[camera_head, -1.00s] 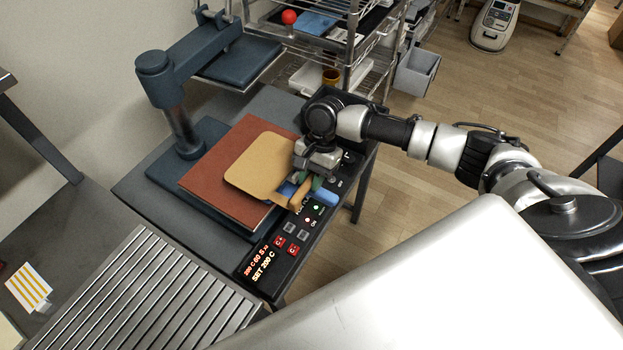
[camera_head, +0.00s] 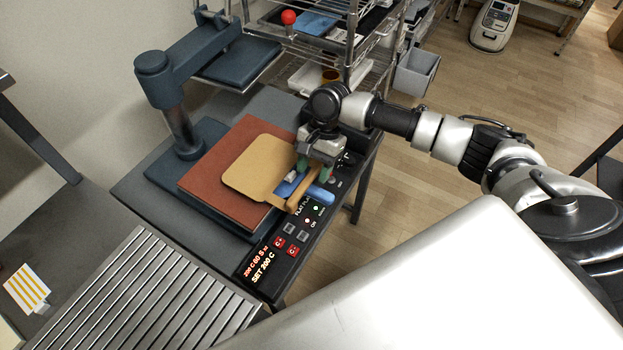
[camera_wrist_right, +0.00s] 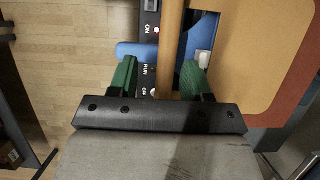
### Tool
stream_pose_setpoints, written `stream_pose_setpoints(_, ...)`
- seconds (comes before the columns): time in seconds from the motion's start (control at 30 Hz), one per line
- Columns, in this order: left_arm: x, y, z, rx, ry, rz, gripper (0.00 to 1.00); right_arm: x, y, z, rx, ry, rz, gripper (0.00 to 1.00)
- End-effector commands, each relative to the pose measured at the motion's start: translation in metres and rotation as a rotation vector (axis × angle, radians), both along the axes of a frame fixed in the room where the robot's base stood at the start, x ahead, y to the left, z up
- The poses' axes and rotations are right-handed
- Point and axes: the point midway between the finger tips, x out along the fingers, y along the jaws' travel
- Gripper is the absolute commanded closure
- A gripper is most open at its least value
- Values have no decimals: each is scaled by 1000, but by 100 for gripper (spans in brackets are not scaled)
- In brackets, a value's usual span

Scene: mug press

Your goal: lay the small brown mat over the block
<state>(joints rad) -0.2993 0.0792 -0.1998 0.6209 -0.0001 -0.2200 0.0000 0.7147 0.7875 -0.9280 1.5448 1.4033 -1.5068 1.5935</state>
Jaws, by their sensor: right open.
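The small brown mat (camera_head: 262,163) is tan with rounded corners and lies flat over a larger red-brown pad (camera_head: 212,185). I take that pad, on the press's lower plate, to be the block, but cannot be sure. A tan bar at the mat's right edge overhangs the control panel; in the right wrist view the bar (camera_wrist_right: 172,45) runs between my fingers. My right gripper (camera_head: 314,172) has green fingertips spread apart, one on each side of the bar, with gaps. A blue piece (camera_head: 321,196) shows beside and behind the bar. My left gripper is not in view.
The control panel (camera_head: 285,245) with lit buttons is along the press's front right edge. The dark blue press arm (camera_head: 205,50) is swung back, with its upper plate (camera_head: 235,62) clear of the pad. A wire rack (camera_head: 350,50) stands behind.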

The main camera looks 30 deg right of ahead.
Motion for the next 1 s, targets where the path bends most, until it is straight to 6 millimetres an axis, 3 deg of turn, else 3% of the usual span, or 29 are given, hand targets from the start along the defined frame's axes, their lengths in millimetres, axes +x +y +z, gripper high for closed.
stream_pose_setpoints(0.2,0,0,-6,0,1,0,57,10,-16,44,-1,-4,-2,51)
stream_pose_setpoints(0.4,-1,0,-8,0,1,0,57,15,-25,69,0,-1,0,51)
stream_pose_setpoints(1.0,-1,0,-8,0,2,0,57,16,-27,75,0,0,0,51)
